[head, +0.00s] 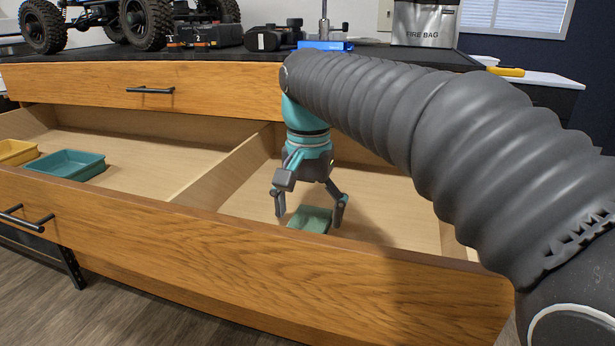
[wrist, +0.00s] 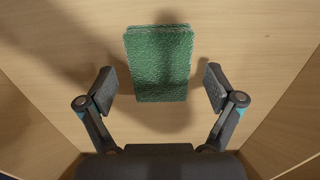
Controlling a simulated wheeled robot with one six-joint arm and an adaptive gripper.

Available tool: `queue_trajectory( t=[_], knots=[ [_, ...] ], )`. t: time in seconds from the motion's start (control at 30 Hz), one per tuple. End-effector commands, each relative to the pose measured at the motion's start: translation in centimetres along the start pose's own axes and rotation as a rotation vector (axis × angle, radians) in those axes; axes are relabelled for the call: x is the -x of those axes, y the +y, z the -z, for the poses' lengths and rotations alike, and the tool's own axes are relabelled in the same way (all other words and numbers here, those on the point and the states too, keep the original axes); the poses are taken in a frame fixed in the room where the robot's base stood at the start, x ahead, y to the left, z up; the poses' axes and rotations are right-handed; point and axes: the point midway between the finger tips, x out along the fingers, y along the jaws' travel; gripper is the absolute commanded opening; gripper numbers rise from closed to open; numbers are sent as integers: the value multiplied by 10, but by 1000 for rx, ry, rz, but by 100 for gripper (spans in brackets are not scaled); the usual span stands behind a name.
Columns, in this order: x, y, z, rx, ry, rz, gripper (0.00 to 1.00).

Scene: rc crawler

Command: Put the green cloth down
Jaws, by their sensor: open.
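The green cloth (head: 311,219) is a folded, textured rectangle lying on the floor of the open drawer, in its right compartment. In the wrist view the cloth (wrist: 160,62) lies flat on the pale wood, ahead of and partly between the fingertips. My gripper (head: 308,207) reaches down into that compartment from above. Its two fingers are spread on either side of the cloth, with a visible gap on each side in the wrist view (wrist: 160,90). Nothing is held between them.
The drawer front (head: 200,240) and a wooden divider (head: 225,165) bound the compartment. The left compartment holds a teal tray (head: 68,164) and a yellow tray (head: 15,152). A closed drawer (head: 210,90) sits above. The crawler (head: 105,22) and a fire bag (head: 424,22) stand on the top.

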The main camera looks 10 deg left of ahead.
Motion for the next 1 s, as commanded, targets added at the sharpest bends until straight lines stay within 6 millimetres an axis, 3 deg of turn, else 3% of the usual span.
queue_trajectory(
  t=[0.4, 0.67, 1.0],
  knots=[
    [83, 0, 1, 0, 2, 2, 92],
    [103, 0, 0, 0, 1, 1, 92],
    [105, 0, 0, 0, 0, 0, 92]
  ],
)
